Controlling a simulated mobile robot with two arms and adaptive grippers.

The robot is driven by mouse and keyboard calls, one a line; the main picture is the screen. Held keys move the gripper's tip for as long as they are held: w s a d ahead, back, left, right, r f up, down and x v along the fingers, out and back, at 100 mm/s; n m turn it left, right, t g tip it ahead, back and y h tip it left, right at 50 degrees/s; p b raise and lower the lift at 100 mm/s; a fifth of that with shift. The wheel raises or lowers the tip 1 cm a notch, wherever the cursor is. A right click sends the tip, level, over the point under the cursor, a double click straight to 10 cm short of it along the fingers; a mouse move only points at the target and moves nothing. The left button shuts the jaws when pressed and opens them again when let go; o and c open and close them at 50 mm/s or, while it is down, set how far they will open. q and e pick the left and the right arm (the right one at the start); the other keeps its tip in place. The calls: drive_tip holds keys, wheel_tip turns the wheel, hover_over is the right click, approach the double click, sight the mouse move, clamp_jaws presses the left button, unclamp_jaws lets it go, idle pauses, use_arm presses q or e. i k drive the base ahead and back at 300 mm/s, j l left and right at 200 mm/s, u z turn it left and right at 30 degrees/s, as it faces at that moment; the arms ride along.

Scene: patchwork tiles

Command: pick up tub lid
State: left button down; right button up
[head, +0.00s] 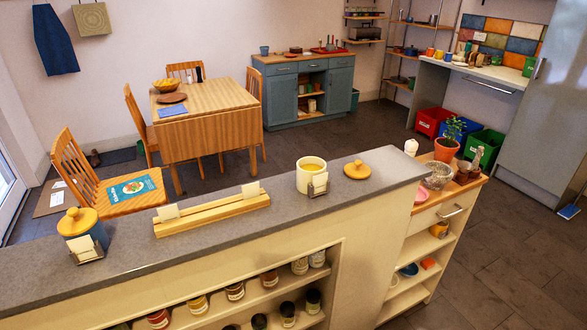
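A round yellow lid with a knob on top (357,170) lies flat on the grey counter in the head view, to the right of an open white tub (302,178). The tub has something yellow inside. A second, blue tub (97,234) stands at the left end of the counter. Another yellow lid with a knob (77,221) sits on that blue tub. Neither of my grippers is in view.
The grey counter (228,226) carries a long wooden block (212,216) with cards and small card holders by the tubs. A potted plant (446,148) and bowls stand on the lower unit at right. Bare counter lies around the loose lid.

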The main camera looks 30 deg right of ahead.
sight(357, 170)
drive_tip(key=j+z, duration=0.1)
drive_tip(key=z, duration=1.25)
